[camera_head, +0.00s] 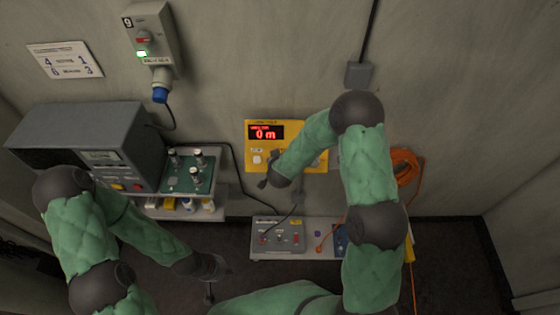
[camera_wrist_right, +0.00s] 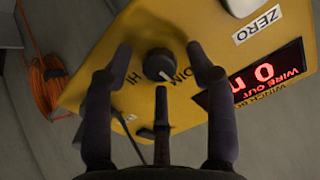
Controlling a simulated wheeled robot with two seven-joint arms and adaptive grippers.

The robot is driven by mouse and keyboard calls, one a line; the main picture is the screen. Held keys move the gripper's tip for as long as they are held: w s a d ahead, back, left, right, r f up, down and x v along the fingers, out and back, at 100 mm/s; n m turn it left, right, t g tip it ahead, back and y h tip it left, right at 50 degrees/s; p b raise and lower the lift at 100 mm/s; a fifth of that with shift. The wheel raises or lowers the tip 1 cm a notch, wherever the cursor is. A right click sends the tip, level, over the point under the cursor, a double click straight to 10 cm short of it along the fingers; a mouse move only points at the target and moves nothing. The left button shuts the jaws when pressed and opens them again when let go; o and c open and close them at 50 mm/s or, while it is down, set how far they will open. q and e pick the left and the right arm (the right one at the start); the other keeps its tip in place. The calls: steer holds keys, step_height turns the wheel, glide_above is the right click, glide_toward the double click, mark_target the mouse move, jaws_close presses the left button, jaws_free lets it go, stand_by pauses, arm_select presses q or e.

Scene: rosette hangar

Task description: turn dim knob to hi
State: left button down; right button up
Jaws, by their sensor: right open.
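The yellow winch box (camera_head: 283,127) with a red "0 m" display hangs on the wall. In the right wrist view, its black dim knob (camera_wrist_right: 156,62) stands between the "DIM" and "HI" labels, with a pale pointer mark toward the lower right of the picture. My right gripper (camera_wrist_right: 161,70) is open, its dark fingers spread around the knob without a visible grip. In the head view, my right arm hides the knob. My left gripper (camera_head: 210,275) hangs low at left of centre, away from the box; its jaws are unclear.
A grey switch panel (camera_head: 278,237) sits on a low shelf below the box. An orange cable coil (camera_head: 405,167) hangs to the right. A grey instrument (camera_head: 75,140) and a green valve board (camera_head: 188,172) stand at left. A grey breaker box (camera_head: 152,35) is above.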

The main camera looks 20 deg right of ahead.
steer(key=shift+f, duration=0.1)
jaws_close()
stand_by(0.3)
